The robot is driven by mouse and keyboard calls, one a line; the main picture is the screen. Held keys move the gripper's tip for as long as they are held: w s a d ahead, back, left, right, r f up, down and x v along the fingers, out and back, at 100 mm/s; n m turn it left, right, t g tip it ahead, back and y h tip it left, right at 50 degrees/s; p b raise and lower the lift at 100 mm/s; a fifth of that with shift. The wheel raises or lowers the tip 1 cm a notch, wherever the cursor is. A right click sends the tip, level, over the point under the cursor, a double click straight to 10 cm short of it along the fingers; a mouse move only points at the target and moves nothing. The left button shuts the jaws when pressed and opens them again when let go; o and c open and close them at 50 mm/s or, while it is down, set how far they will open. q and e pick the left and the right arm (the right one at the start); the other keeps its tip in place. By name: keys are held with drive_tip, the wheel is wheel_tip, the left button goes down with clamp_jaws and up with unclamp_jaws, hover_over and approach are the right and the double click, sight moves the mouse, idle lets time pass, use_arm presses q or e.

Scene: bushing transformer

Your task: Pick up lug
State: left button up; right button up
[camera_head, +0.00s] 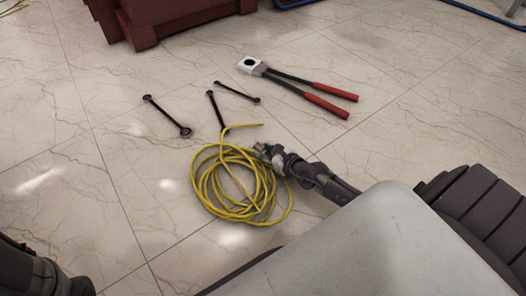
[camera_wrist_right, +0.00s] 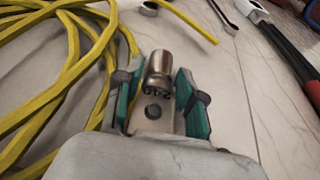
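The lug (camera_wrist_right: 155,88) is a small metal piece with a round barrel, a flat tongue with a hole and a stamped number. In the right wrist view it lies between the green-padded fingers of my right gripper (camera_wrist_right: 158,92). The pads sit against both sides of its tongue, and the barrel points away from the palm. In the head view my right gripper (camera_head: 264,151) is low over the floor, at the right edge of the yellow cable coil; the lug is too small to make out there. My left gripper is not in view.
A yellow cable coil (camera_head: 205,186) lies on the tiled floor left of the right gripper. Several dark wrenches, one a double-ended wrench (camera_head: 166,116), and a red-handled crimping tool (camera_head: 300,85) lie beyond. A red base (camera_head: 165,15) stands at the back.

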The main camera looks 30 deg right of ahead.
sight(266, 153)
drive_tip(key=c, duration=0.5)
clamp_jaws()
drive_tip(key=shift+r+p, duration=0.5)
wheel_tip(266, 153, up, 4)
drive_tip(key=p, duration=0.4)
drive_tip(key=shift+d, duration=0.15)
drive_tip(key=s+d+r, duration=0.5)
drive_tip(key=d+r, duration=0.1)
drive_tip(key=d, duration=0.4)
